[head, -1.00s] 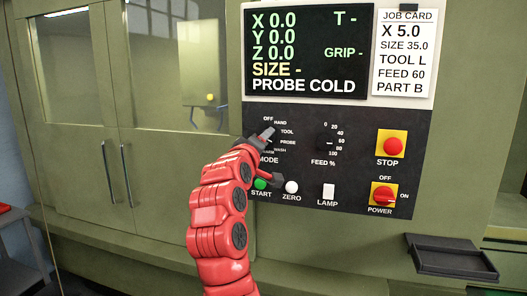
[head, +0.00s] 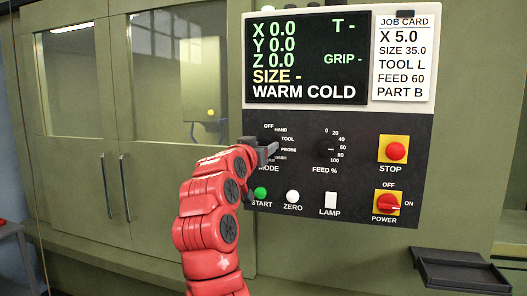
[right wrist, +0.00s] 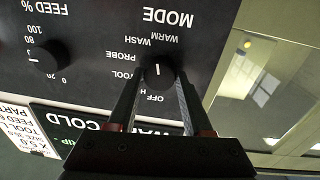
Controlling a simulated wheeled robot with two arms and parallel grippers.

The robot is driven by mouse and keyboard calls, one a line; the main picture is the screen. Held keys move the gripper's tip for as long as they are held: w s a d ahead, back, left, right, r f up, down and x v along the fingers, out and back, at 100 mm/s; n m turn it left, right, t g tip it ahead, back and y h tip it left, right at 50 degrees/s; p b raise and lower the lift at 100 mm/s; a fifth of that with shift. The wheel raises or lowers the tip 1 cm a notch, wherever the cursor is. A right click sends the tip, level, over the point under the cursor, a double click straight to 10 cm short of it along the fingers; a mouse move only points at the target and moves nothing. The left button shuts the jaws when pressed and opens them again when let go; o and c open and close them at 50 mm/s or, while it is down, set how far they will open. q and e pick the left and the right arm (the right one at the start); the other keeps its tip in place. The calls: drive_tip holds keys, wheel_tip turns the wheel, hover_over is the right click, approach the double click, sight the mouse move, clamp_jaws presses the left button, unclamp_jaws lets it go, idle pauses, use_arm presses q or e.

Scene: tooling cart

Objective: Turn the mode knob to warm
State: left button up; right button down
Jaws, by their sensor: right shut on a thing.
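The black mode knob (right wrist: 158,73) shows in the right wrist view, with a white mark on its face. My right gripper (right wrist: 159,82) is shut on the knob, one finger on each side. In the head view my right gripper (head: 269,148) covers most of the knob and part of the printed labels. The labels around it include OFF, HAND, TOOL, PROBE, WASH and, in the wrist view, WARM. The display (head: 305,55) reads WARM COLD on its bottom line. My left gripper is not in view.
The feed knob (head: 330,149) is just right of the mode knob. Below are the green start button (head: 260,194), white zero button (head: 293,196) and lamp switch (head: 330,200). The red stop button (head: 396,151) and power knob (head: 387,203) are at the right.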

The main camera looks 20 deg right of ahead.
drive_tip(key=shift+f+m, duration=0.1)
drive_tip(key=shift+m, duration=1.4)
drive_tip(key=shift+c, duration=1.6)
unclamp_jaws()
drive_tip(key=b+v, duration=0.3)
drive_tip(key=v, duration=1.4)
drive_tip(key=shift+r, duration=0.25)
drive_tip(key=shift+s+a, duration=0.15)
